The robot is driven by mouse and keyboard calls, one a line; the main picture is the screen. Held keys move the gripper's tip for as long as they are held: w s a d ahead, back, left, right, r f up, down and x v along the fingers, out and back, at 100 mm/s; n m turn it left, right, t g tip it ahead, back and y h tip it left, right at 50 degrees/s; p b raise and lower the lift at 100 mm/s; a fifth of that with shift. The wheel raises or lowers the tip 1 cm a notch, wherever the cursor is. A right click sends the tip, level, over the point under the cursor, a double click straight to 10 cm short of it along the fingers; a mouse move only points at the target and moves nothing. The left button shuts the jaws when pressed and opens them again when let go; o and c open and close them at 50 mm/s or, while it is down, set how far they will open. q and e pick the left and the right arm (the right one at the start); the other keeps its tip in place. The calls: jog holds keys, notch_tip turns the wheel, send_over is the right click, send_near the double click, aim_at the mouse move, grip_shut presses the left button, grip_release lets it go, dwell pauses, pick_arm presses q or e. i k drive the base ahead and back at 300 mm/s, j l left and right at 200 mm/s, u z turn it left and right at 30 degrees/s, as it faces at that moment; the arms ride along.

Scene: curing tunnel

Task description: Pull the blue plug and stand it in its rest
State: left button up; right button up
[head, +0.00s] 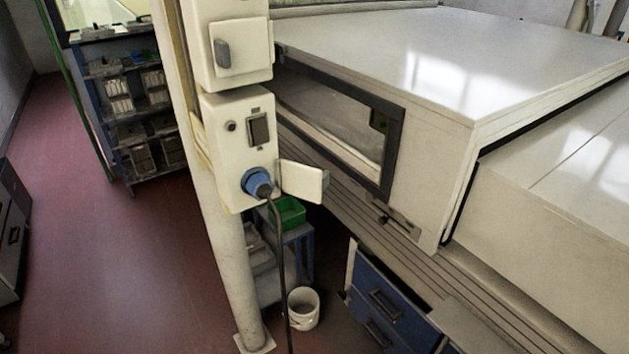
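The blue plug (257,182) sits in the socket on the lower face of a white switch box (229,128) fixed to a post. A black cable (280,262) runs from the plug down toward the floor. A small white flap (301,181) stands out to the right of the plug. I cannot make out the plug's rest with certainty. Neither of my grippers is in the head view.
A second white box (231,45) with a grey handle is above. The large white tunnel housing (455,75) with a dark-framed window fills the right. A white bucket (303,308), green bin (288,212) and blue drawers (380,298) are below. Red floor at left is open.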

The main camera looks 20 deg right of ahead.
aim_at(258, 185)
jog(key=l, duration=0.4)
jog(key=k+l, duration=0.15)
jog(key=l, duration=0.7)
jog(key=k, duration=0.05)
